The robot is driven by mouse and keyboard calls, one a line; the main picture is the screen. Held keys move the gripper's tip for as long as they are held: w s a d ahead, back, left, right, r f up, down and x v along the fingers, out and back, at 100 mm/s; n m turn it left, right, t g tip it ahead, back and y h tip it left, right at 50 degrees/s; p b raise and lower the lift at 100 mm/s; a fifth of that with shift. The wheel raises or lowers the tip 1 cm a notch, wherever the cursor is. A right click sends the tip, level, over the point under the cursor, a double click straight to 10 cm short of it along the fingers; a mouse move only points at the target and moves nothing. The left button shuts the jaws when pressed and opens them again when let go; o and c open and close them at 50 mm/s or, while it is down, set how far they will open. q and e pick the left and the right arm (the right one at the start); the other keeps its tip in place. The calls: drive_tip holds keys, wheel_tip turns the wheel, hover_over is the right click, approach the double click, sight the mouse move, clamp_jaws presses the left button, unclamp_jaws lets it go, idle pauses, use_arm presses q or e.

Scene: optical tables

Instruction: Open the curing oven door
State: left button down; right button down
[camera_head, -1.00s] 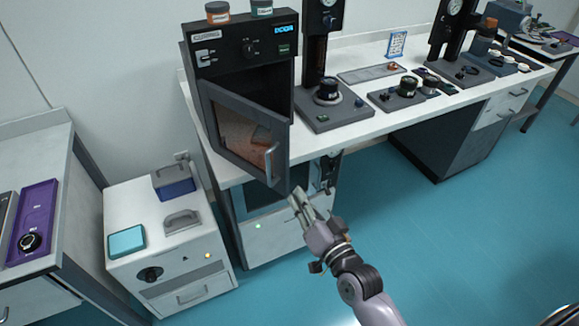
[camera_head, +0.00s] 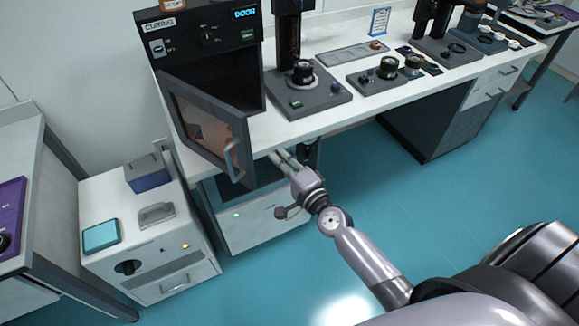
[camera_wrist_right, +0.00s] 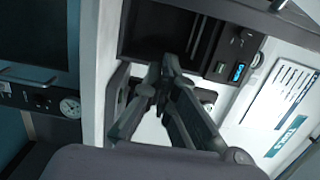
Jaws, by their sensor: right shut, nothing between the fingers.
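The curing oven (camera_head: 203,40) is a dark box on the white bench, with a knob and a lit DOOR display on its top panel. Its door (camera_head: 203,125) stands ajar, swung out toward the left, with a window and a curved handle (camera_head: 232,160) near its free edge. The dark inside shows to the right of the door. My right gripper (camera_head: 277,158) is shut and empty, just right of the handle and apart from it, near the bench's front edge. It also shows in the right wrist view (camera_wrist_right: 163,75). My left gripper is not in view.
A white cabinet (camera_head: 150,235) with a teal box (camera_head: 101,236) stands at the lower left. On the bench right of the oven are an instrument stand (camera_head: 305,100) and several small devices. Blue floor (camera_head: 400,200) is open at the right.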

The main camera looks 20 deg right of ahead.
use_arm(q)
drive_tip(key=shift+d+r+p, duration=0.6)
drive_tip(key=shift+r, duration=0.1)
use_arm(e)
drive_tip(key=a, duration=0.3)
drive_tip(key=shift+w+a, duration=0.15)
drive_tip(key=shift+a, duration=0.25)
